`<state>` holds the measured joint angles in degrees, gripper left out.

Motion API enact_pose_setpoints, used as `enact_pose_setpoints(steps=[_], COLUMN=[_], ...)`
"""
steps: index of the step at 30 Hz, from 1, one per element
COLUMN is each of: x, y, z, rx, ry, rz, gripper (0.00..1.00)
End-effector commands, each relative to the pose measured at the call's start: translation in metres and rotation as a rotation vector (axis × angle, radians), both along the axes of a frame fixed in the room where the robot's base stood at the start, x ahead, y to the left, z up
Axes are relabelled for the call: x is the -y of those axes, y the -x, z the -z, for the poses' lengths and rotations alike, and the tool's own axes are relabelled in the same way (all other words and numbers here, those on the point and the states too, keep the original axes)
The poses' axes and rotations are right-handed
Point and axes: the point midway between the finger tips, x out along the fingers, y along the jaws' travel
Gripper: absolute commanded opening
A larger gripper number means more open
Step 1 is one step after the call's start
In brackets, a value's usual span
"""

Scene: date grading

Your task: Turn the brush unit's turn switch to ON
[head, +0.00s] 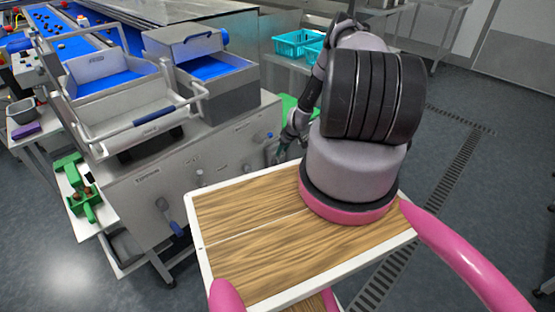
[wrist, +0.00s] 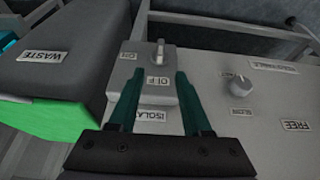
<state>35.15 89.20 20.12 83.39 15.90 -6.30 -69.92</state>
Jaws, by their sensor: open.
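The turn switch (wrist: 160,52) shows in the wrist view as a small pale handle on a raised grey box (wrist: 148,88). The handle points up and down in the picture, in line with an OFF label below it; another small label sits to its left. My gripper (wrist: 158,74) is open and empty, its two dark green fingers apart over the box, with the switch just beyond the tips. I see no contact with the handle. In the head view my gripper (head: 279,156) is at the right end of the grey brush unit (head: 215,165); the switch cannot be made out there.
In the wrist view a round knob (wrist: 240,85) with a SLOW label is to the right, and a dark WASTE-labelled part (wrist: 75,55) above a green surface (wrist: 60,122) is to the left. Teal crates (head: 297,43) stand behind my arm in the head view.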

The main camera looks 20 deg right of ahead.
Motion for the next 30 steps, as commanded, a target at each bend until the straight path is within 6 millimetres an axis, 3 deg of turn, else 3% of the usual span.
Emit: enact_pose_setpoints(steps=[6,12,25,26,29,30], x=[-0.006,-0.010,-0.011,-0.011,-0.011,-0.011], y=[-0.016,-0.026,-0.030,-0.030,-0.030,-0.030], z=[0.041,0.067,0.077,0.077,0.077,0.077], rx=[0.000,-0.001,-0.001,-0.001,-0.001,-0.001], ry=[0.000,0.000,0.000,-0.001,0.000,0.000], rz=[0.000,0.001,0.000,0.000,0.000,0.000], gripper=[0.49,0.49,0.49,0.41,0.03,0.00])
